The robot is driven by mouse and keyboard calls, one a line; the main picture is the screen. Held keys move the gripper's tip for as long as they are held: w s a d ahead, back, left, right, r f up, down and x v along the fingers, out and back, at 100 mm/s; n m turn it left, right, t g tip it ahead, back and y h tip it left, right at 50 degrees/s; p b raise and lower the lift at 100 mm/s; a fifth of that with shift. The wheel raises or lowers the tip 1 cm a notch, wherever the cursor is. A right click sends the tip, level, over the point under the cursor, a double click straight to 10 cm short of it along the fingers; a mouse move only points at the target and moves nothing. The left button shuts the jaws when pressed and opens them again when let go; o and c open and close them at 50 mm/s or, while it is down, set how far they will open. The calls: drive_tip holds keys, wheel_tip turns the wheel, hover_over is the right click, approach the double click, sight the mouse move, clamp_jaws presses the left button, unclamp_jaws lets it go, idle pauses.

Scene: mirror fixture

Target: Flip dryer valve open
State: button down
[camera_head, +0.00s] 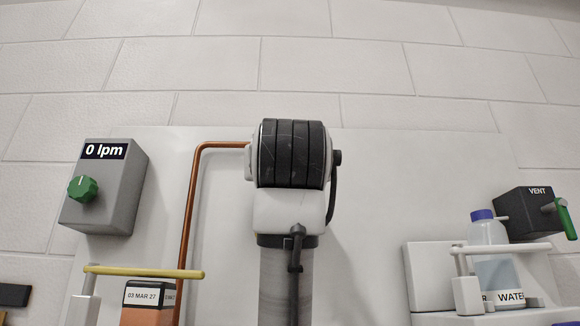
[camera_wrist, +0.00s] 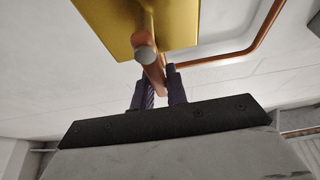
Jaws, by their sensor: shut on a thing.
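In the wrist view a gold block (camera_wrist: 180,22) sits at the top, with a stubby orange handle (camera_wrist: 154,74) coming from it and a grey round end (camera_wrist: 146,55) at its front. It looks like the dryer valve, but no label shows. My gripper (camera_wrist: 160,88) has its two dark fingers closed around the handle's lower part. In the head view my arm stands in the middle and hides the gripper, the block and the handle.
A copper pipe (camera_head: 187,220) runs up the white panel and bends behind my arm. On the left are a grey "0 lpm" box (camera_head: 110,190) with a green knob (camera_head: 83,188) and a yellow bar (camera_head: 145,272). On the right are a water bottle (camera_head: 488,235) and a black VENT box (camera_head: 525,212) with a green handle (camera_head: 566,218).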

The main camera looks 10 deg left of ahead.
idle(0.4)
drive_tip(key=c, duration=1.4)
unclamp_jaws()
drive_tip(key=shift+a, duration=0.1)
drive_tip(key=b+v, duration=0.5)
drive_tip(key=v, duration=0.9)
drive_tip(key=shift+b, duration=0.4)
drive_tip(key=shift+f, duration=0.1)
